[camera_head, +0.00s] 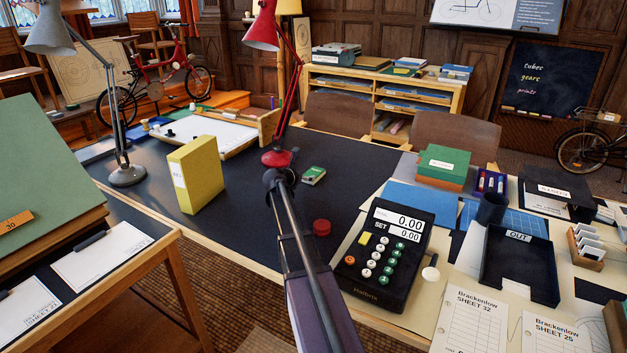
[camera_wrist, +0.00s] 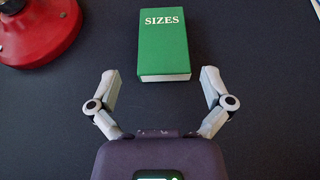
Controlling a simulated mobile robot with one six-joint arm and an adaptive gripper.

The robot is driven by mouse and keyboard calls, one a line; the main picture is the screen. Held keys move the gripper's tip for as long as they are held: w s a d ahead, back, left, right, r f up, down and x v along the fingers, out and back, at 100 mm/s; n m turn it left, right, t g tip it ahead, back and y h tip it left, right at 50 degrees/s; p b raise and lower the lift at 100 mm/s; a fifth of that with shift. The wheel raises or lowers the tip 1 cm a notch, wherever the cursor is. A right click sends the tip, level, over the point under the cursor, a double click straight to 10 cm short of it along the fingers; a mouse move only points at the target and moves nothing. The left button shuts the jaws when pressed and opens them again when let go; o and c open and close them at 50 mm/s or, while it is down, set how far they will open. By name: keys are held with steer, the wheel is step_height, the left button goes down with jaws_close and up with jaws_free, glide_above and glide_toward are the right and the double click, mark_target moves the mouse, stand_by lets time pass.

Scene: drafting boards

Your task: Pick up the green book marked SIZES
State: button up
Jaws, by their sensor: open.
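The green book marked SIZES (camera_wrist: 163,45) lies flat on the dark desk top, its white title readable in the wrist view. In the head view the small green book (camera_head: 314,176) lies just right of the red lamp's base. My gripper (camera_wrist: 160,82) is open and empty in the wrist view, its two fingers spread wide. The book is just beyond the fingertips, roughly centred between them and apart from both. In the head view my arm reaches over the desk toward the book, and its dark end (camera_head: 278,178) partly covers the lamp base.
The red lamp base (camera_wrist: 38,28) stands close left of the book. A yellow binder (camera_head: 196,174) stands upright farther left. A red round object (camera_head: 321,228) and a black calculator (camera_head: 389,250) are nearer and to the right. Dark desk surface around the book is mostly clear.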

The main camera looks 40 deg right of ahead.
mark_target(312, 174)
steer(key=shift+x, duration=1.1)
steer(key=shift+f, duration=0.1)
steer(key=shift+b+x, duration=1.2)
steer(key=shift+x, duration=1.35)
steer(key=shift+s+d, duration=0.1)
steer(key=c, duration=1)
